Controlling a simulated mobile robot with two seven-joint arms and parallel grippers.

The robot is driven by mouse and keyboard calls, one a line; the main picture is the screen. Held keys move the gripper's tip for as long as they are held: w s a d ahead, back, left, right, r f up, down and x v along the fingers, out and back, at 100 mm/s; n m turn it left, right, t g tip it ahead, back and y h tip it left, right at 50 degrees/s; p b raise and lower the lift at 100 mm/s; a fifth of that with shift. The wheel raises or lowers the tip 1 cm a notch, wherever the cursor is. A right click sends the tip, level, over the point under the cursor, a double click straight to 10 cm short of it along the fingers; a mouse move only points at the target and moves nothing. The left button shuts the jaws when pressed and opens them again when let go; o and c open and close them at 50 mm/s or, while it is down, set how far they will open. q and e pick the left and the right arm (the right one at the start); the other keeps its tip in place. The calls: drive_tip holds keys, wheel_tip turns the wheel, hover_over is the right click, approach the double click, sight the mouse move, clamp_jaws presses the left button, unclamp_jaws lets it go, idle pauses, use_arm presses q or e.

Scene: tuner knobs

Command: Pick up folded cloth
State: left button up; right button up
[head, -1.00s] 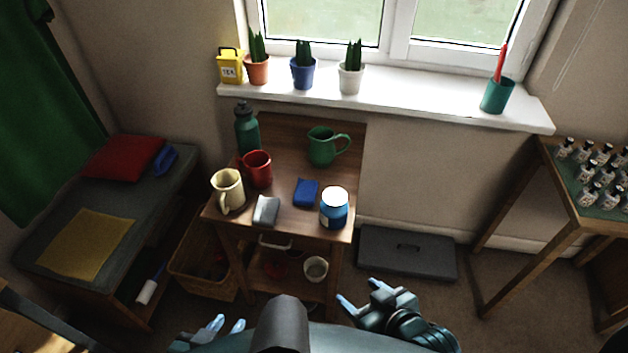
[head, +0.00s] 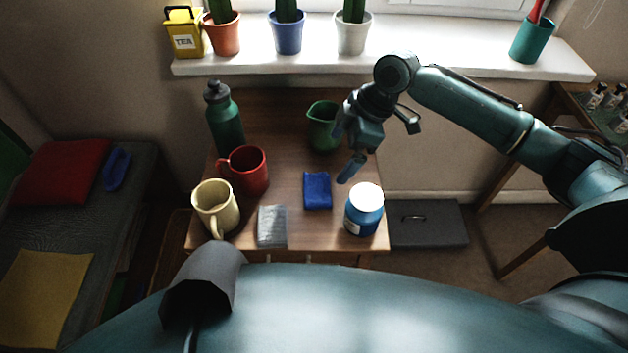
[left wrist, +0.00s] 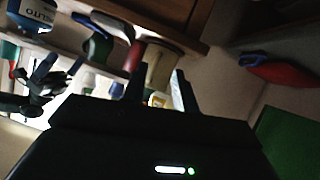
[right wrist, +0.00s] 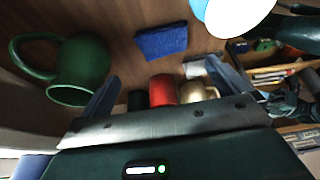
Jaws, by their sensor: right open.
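A blue folded cloth (head: 317,190) lies flat on the small wooden table, between the green jug and the blue jar. It also shows in the right wrist view (right wrist: 160,42). A grey flat folded piece (head: 272,226) lies near the table's front edge; I cannot tell if it is cloth too. My right gripper (head: 345,148) is open and empty, above the table beyond the blue cloth, close to the green jug. Its spread fingers show in the right wrist view. My left gripper (left wrist: 158,88) shows only in its wrist view, fingers apart with nothing between them.
The green jug (head: 323,127), blue jar with white lid (head: 364,212), red mug (head: 248,172), cream mug (head: 214,210) and green bottle (head: 225,120) surround the cloths. The windowsill (head: 385,62) with potted plants is behind. A grey case (head: 428,226) lies on the floor.

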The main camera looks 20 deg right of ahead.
hover_over(320, 185)
drive_tip(key=d, duration=0.2)
drive_tip(key=f, duration=0.5)
drive_tip(key=shift+s+f, duration=0.15)
drive_tip(key=shift+s, duration=0.1)
drive_tip(key=shift+b+x, duration=0.55)
drive_tip(key=shift+x, duration=2.2)
use_arm(q)
drive_tip(key=shift+s+a+t, duration=0.25)
drive_tip(key=shift+a+t, duration=0.05)
use_arm(e)
drive_tip(key=shift+s+d, duration=0.1)
drive_tip(key=c, duration=0.7)
use_arm(q)
drive_tip(key=shift+s+f, duration=0.1)
